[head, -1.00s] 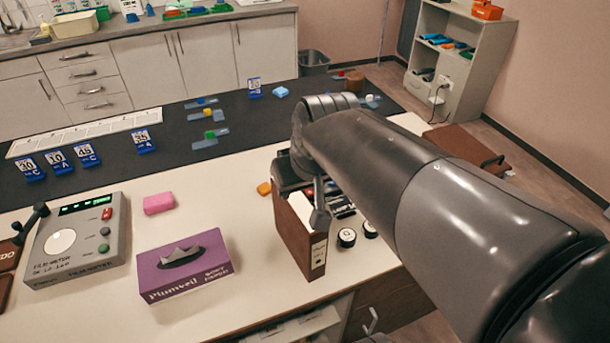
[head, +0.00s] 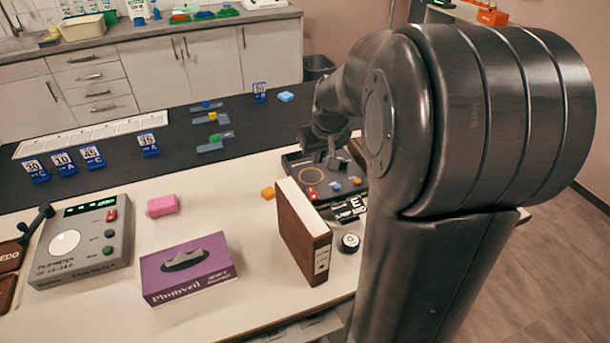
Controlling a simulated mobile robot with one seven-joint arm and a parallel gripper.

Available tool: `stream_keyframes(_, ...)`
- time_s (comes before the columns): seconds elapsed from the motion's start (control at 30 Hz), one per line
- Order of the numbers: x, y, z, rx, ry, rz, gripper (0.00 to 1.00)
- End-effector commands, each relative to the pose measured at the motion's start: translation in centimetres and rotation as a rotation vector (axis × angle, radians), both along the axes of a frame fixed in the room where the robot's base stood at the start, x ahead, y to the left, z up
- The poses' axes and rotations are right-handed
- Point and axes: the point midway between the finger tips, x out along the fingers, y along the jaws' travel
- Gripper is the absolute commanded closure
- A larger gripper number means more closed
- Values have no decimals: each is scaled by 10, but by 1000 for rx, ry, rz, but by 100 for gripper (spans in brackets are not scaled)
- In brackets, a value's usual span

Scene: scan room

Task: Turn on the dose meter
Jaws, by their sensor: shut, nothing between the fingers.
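A dark device (head: 312,174) with an orange ring, a red switch and small coloured buttons lies on the white counter behind a brown binder (head: 305,232). No readable name shows on it, so I cannot tell for sure that it is the dose meter. My gripper (head: 332,162) hangs over the back part of this device, fingers down and close together, with nothing seen in it. I cannot tell if it touches. A grey device (head: 80,240) with a lit green display, red switch and white dial stands at the far left.
A purple tissue box (head: 187,268) and a pink block (head: 162,206) stand between the two devices. A round black-and-white item (head: 349,243) lies beside the binder. Blue number cards (head: 92,156) and small trays stand on the black strip behind.

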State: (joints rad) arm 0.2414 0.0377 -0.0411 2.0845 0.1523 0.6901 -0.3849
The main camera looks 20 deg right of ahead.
Motion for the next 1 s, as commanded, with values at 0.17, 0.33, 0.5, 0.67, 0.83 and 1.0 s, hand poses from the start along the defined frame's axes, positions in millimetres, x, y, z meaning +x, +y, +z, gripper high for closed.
stream_keyframes(0.17, 2, -2, -2, -1, 0, -1, 100)
stream_keyframes(0.33, 2, -2, -2, 0, 1, -1, 100)
stream_keyframes(0.5, 4, -2, -7, 0, 3, -1, 100)
stream_keyframes(0.67, 10, -2, -29, 3, 7, -1, 100)
stream_keyframes(0.83, 22, -2, -60, 2, 6, -2, 100)
stream_keyframes(1.0, 33, -2, -90, 2, 5, -2, 100)
